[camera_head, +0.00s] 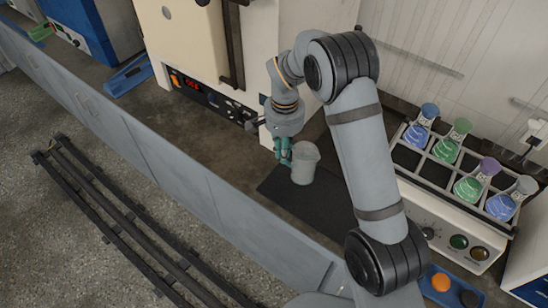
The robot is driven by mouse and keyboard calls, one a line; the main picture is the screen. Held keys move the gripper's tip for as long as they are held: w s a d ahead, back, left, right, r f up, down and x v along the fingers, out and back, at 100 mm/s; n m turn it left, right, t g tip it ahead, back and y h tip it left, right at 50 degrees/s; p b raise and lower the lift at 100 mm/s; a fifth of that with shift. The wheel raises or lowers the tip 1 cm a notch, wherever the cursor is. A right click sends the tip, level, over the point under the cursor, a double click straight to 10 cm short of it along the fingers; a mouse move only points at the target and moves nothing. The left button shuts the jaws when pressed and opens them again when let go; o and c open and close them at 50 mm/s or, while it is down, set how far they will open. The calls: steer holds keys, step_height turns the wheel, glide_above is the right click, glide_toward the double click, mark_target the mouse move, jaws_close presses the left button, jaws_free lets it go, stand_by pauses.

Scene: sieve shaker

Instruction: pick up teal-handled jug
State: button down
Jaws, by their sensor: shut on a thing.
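The jug (305,164) is a pale grey, translucent vessel with a teal handle (284,152) on its left side. It looks upright, at the dark mat on the bench. I cannot tell whether its base touches the mat. My gripper (284,146) comes down from above at the jug's left side and is shut on the teal handle. The fingertips are small and partly merge with the handle in this view.
A dark mat (318,208) lies under and right of the jug. A shaker rack (408,158) with several coloured flasks stands at the right. A cream machine (195,45) with a red display stands behind left. A blue tray (440,290) holds an orange ball. The bench left of the mat is clear.

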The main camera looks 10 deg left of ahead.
steer(key=s+d+r+b, duration=0.1)
steer(key=s+d+r, duration=0.15)
steer(key=d, duration=0.45)
steer(key=s+d+r+n, duration=0.1)
steer(key=d+r, duration=0.2)
steer(key=d, duration=0.4)
steer(key=s+d+r+b, duration=0.1)
steer(key=s+d+r, duration=0.15)
steer(key=d, duration=0.35)
steer(key=s+d+r+n, duration=0.1)
steer(key=s+d+r, duration=0.2)
steer(key=s+d, duration=0.6)
steer(key=s, duration=0.3)
steer(key=shift+w, duration=0.1)
stand_by(0.8)
